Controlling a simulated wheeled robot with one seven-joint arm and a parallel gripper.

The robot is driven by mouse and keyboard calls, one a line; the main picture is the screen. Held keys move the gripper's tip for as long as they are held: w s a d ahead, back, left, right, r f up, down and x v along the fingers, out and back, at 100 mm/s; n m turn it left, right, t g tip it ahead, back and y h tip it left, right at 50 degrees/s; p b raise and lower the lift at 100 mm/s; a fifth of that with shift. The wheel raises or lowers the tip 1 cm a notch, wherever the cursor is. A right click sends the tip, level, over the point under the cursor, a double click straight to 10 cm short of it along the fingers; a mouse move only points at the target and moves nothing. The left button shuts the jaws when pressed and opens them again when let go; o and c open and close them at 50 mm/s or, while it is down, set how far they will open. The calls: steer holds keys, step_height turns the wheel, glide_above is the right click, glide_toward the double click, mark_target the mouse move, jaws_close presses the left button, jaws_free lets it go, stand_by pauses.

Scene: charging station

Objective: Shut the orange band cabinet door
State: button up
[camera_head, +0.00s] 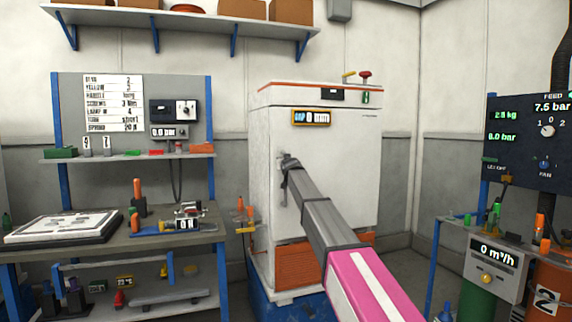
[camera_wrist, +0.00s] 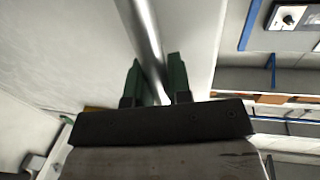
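The cabinet (camera_head: 262,135) is a tall white box with an orange band (camera_head: 290,86) around its top. Its white front door (camera_head: 345,165) looks flush with the body, and I see no open gap. A small orange-framed display (camera_head: 311,117) seems to read "GAP 0". My gripper (camera_head: 288,165) is at the door's left edge, by the handle. In the wrist view, a shiny metal bar (camera_wrist: 143,30) runs between the two green fingers of my gripper (camera_wrist: 156,72). Whether both fingers press on it cannot be told. My arm hides part of the lower door.
A workbench (camera_head: 150,240) with a pegboard stands left of the cabinet. A dark control panel (camera_head: 530,140) and a gauge stand (camera_head: 495,268) are at the right. A shelf with boxes (camera_head: 185,20) hangs above. Some bare floor lies between cabinet and stand.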

steer(key=o, duration=0.4)
steer(key=shift+w+a, duration=0.3)
steer(key=shift+a, duration=0.1)
steer(key=shift+d, duration=0.1)
steer(key=shift+s, duration=0.2)
steer(key=v, duration=1)
steer(key=shift+s, duration=0.25)
steer(key=shift+d, duration=0.1)
